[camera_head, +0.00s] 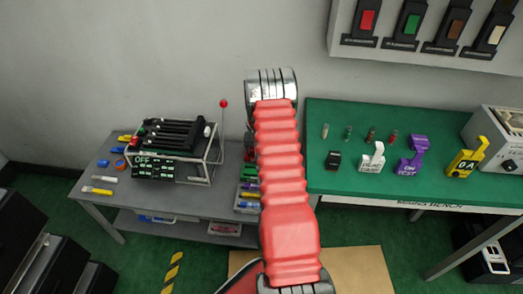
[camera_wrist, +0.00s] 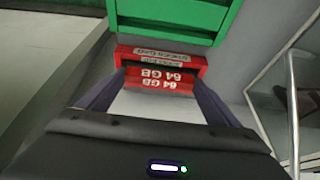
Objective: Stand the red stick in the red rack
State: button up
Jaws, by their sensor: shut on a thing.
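In the wrist view my gripper (camera_wrist: 160,82) has its two dark fingers closed in on a red stick (camera_wrist: 162,85) marked "64 GB", the label upside down. A red rack (camera_wrist: 185,56) with a pale label lies right behind the stick, at the fingertips. I cannot tell whether the stick is inside the rack or only against it. In the head view my red arm hides the gripper and the stick. A small red block, perhaps the rack, shows just left of the arm on the grey table.
A green block (camera_wrist: 170,25) stands beyond the red rack. Green, purple, yellow and blue pieces (camera_head: 249,190) line the grey table's right edge. A black-barred device (camera_head: 175,140) and a red-knobbed lever (camera_head: 223,104) stand left of them. A green bench (camera_head: 420,189) is at right.

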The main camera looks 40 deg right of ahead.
jog(key=shift+f, duration=0.6)
jog(key=o, duration=0.9)
jog(key=shift+o, duration=0.2)
jog(key=v, duration=1.3)
jog(key=shift+a+r, duration=0.15)
jog(key=shift+r, duration=0.1)
jog(key=shift+s, duration=0.1)
dwell(0.3)
